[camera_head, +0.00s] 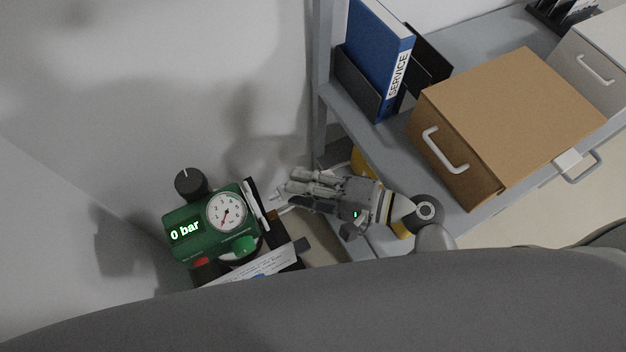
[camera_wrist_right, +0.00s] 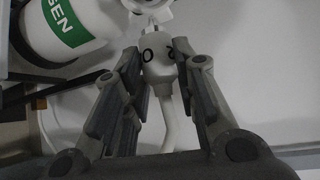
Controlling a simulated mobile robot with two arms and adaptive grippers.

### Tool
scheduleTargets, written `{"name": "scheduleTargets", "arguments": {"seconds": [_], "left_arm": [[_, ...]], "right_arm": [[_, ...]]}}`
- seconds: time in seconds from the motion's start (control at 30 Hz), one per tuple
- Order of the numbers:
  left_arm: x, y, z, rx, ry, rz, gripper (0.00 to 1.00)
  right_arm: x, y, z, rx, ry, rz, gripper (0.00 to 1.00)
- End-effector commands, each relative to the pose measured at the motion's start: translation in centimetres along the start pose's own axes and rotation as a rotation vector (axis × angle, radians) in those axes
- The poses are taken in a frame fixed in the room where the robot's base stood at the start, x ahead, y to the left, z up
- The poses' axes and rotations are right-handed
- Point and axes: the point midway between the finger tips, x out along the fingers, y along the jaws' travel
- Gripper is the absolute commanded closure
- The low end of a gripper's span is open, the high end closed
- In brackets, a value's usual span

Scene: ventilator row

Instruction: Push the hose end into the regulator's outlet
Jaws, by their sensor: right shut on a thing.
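The green regulator (camera_head: 212,226) is at the lower left of the head view, with a round dial and a display reading "0 bar". My right gripper (camera_head: 286,190) comes in from the right and is just right of the regulator. In the right wrist view, my right gripper (camera_wrist_right: 157,62) is shut on the pale hose end (camera_wrist_right: 158,70), which has dark markings. The pale hose (camera_wrist_right: 178,125) bends down from it between the fingers. A light round fitting (camera_wrist_right: 150,8) is straight ahead of the hose end, partly cut off; I cannot tell whether they touch. My left gripper is not in view.
A white cylinder (camera_wrist_right: 70,15) with a green label stands left of the hose end. In the head view, a grey shelf (camera_head: 465,45) at right carries a blue binder (camera_head: 377,45) and a brown drawer box (camera_head: 510,110). The shelf post is near my right gripper.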

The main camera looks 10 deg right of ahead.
Motion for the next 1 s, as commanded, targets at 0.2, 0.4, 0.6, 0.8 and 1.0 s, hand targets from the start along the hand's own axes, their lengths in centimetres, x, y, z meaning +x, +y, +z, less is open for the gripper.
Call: {"name": "scheduleTargets", "arguments": {"seconds": [0.2, 0.4, 0.6, 0.8, 1.0], "left_arm": [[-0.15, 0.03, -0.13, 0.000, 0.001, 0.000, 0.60], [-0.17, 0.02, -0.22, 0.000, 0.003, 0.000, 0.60], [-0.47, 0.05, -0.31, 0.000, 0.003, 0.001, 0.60], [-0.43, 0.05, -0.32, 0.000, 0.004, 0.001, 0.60], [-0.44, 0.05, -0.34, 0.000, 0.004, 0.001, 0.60]], "right_arm": [[0.81, -0.10, 0.86, -0.001, 0.000, -0.002, 1.00], [0.80, -0.12, 0.87, -0.001, -0.001, -0.001, 1.00], [0.95, -0.20, 1.12, -0.001, -0.001, 0.000, 1.00], [1.00, -0.15, 1.13, -0.001, 0.000, -0.001, 1.00], [0.99, -0.15, 1.13, -0.001, 0.000, -0.001, 1.00]]}}
